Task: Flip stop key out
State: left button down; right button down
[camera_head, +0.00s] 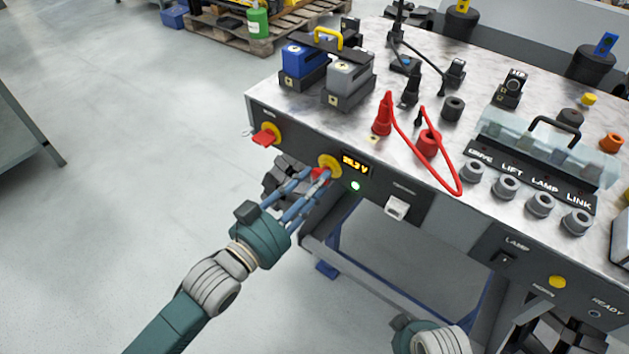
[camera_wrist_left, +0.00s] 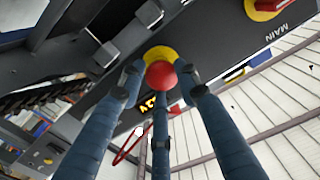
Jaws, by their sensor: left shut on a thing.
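The red stop key (camera_wrist_left: 160,75) sits before a yellow round plate (camera_wrist_left: 160,53) on the dark front panel of the bench. In the wrist view its end looks like a round red knob between my blue fingers. In the head view the yellow plate (camera_head: 329,165) is left of a lit display, and the fingers partly hide the red part. My left gripper (camera_head: 318,180) is shut on the red stop key; it also shows in the left wrist view (camera_wrist_left: 162,88).
A red main switch (camera_head: 265,136) is on the panel to the left. The orange display (camera_head: 355,164), a green light (camera_head: 355,186) and a white rocker (camera_head: 396,208) are to the right. A red cable (camera_head: 445,178) hangs near the bench edge. Open floor lies left.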

pick_arm(q)
jog(key=shift+a+f, duration=0.1)
jog(key=shift+f, duration=0.35)
jog(key=c, duration=1.3)
grip_release()
jog(key=shift+s, duration=0.1)
jog(key=shift+c, duration=0.2)
jog(key=shift+o, duration=0.4)
jog(key=shift+a+r, duration=0.1)
jog(key=shift+r, duration=0.1)
jog(key=shift+s, duration=0.1)
jog(key=v, duration=1.2)
